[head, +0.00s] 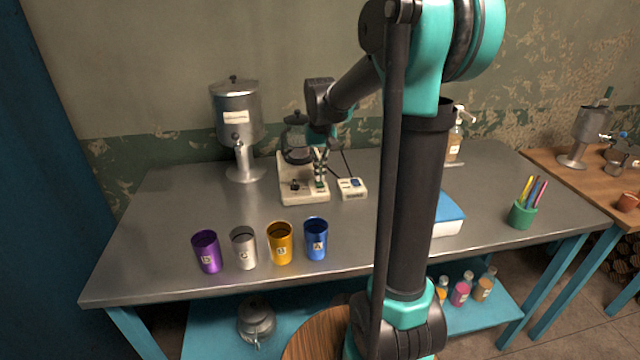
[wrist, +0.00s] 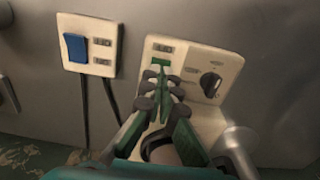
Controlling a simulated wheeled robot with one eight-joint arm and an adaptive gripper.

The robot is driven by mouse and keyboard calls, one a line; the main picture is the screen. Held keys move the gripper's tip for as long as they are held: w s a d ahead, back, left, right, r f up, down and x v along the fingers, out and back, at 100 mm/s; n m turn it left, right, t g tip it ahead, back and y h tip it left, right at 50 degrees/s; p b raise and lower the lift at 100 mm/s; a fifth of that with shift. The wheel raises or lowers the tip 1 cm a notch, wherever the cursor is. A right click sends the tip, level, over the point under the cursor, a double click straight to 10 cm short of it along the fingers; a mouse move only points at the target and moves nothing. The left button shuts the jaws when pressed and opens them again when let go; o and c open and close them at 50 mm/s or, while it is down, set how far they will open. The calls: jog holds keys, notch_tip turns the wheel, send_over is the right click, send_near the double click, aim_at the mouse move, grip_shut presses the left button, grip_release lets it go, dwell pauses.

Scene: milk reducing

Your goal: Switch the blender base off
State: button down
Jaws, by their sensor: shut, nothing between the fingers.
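The cream blender base (head: 291,198) stands on the steel table in the head view, with a dark knob (head: 294,186) on its front. In the wrist view the base (wrist: 228,62) shows the black knob (wrist: 210,84), small labels and a narrow green part that looks like a switch (wrist: 160,65). My gripper (head: 320,181) is shut and empty, pointing down at the front panel beside the knob. In the wrist view its fingertips (wrist: 159,86) are close together at the green part, partly covering it. I cannot tell whether they touch it or which way the switch is set.
A small socket box (head: 352,188) with a blue switch (wrist: 75,47) sits right of the base, with cables behind. A steel dispenser (head: 237,120) stands to the left. Purple, grey, yellow and blue cups (head: 316,240) stand in front. The front right tabletop is mostly clear.

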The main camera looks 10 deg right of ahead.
aim_at(320, 185)
jog(key=shift+f, duration=1)
dwell(0.5)
jog(key=shift+r, duration=3.5)
